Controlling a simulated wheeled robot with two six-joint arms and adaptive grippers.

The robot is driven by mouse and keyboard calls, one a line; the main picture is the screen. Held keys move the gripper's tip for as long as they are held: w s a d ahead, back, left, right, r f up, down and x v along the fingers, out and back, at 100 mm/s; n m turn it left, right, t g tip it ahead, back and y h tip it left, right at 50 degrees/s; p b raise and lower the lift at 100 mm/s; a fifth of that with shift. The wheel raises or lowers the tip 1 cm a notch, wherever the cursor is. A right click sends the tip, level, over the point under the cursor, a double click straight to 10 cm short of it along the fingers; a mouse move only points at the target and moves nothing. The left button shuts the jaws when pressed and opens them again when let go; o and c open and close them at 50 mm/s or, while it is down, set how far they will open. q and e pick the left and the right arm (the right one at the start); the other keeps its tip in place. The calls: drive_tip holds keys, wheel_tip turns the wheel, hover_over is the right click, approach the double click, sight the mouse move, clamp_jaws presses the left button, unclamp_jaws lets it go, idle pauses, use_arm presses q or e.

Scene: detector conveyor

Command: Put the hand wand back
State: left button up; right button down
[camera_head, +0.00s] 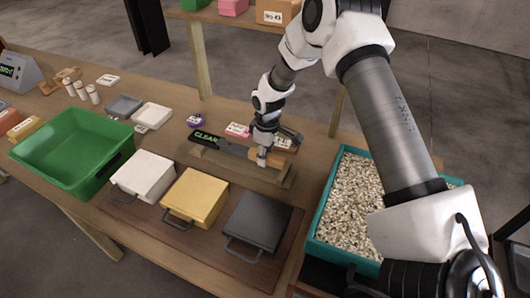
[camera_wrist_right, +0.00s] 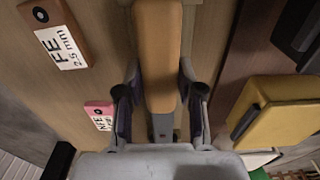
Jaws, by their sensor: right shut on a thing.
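The hand wand (camera_head: 234,149) is a dark paddle with a green "CLEAR" display at its left end and an orange-tan handle at its right. My right gripper (camera_head: 263,156) is shut on the handle, which also shows between the fingers in the right wrist view (camera_wrist_right: 158,50). The wand lies along a low wooden stand (camera_head: 228,166), over or on it; I cannot tell whether it touches. The fingers hide part of the handle. My left gripper is out of view.
White (camera_head: 147,170), yellow (camera_head: 194,192) and dark grey (camera_head: 258,216) lidded boxes stand on a brown board in front. A green bin (camera_head: 75,140) is at left, a teal tray of pale granules (camera_head: 347,205) at right. Small labelled pieces (camera_head: 237,129) lie behind the wand.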

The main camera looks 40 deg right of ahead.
drive_tip(key=shift+f, duration=0.15)
drive_tip(key=shift+a+f, duration=0.1)
drive_tip(key=shift+f, duration=0.05)
drive_tip(key=shift+f+b, duration=0.25)
drive_tip(key=shift+b, duration=0.05)
drive_tip(key=c, duration=0.7)
unclamp_jaws()
drive_tip(key=shift+s, duration=0.1)
drive_tip(key=shift+r, duration=0.1)
drive_tip(key=r+b, duration=0.2)
drive_tip(key=r, duration=1.1)
drive_tip(key=shift+s, duration=0.2)
